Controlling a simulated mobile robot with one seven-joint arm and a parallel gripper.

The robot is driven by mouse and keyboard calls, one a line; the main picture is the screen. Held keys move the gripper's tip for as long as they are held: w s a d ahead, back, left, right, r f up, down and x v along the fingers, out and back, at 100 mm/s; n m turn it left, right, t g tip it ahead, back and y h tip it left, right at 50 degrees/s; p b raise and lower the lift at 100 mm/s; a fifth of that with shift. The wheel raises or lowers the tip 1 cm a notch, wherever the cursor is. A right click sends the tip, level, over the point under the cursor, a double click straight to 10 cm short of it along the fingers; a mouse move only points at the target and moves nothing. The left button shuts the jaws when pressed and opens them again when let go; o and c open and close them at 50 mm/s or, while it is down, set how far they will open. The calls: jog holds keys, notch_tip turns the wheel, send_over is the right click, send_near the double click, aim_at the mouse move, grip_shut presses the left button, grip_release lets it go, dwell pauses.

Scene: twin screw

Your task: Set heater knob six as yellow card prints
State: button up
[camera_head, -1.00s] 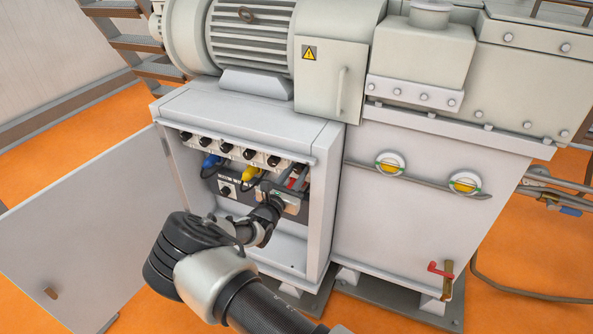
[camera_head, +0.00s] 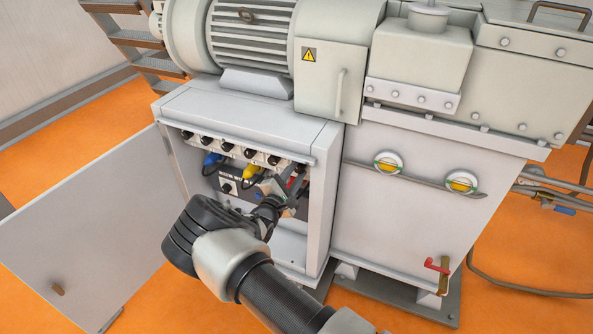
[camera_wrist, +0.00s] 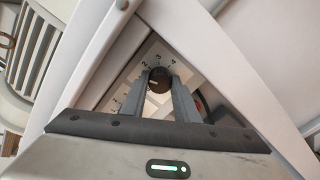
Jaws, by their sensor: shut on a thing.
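In the wrist view, a round black knob (camera_wrist: 160,79) with a light mark sits between the two fingertips of my gripper (camera_wrist: 163,84), which is shut on it. Printed numbers, among them 2, 3 and 4, arc above the knob on a light plate (camera_wrist: 148,62). In the head view, my gripper (camera_head: 283,187) reaches into the open cabinet at the right end of a row of black knobs (camera_head: 250,154). The fingers and wrist hide part of that end. The knob's exact setting is too small to read. I cannot make out a yellow card.
The cabinet door (camera_head: 85,228) stands open at the left. A blue plug (camera_head: 211,160) and a yellow plug (camera_head: 251,174) hang below the knob row. The cabinet's right side wall (camera_head: 322,205) is close to my gripper. A red-handled valve (camera_head: 438,265) is lower right.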

jog(key=shift+m, duration=1.9)
jog(key=o, duration=1.1)
jog(key=shift+c, duration=0.2)
jog(key=p+v, duration=0.2)
jog(key=v, duration=1.5)
jog(key=shift+s+p, duration=0.25)
jog(key=shift+p, duration=0.1)
jog(key=shift+a, duration=0.1)
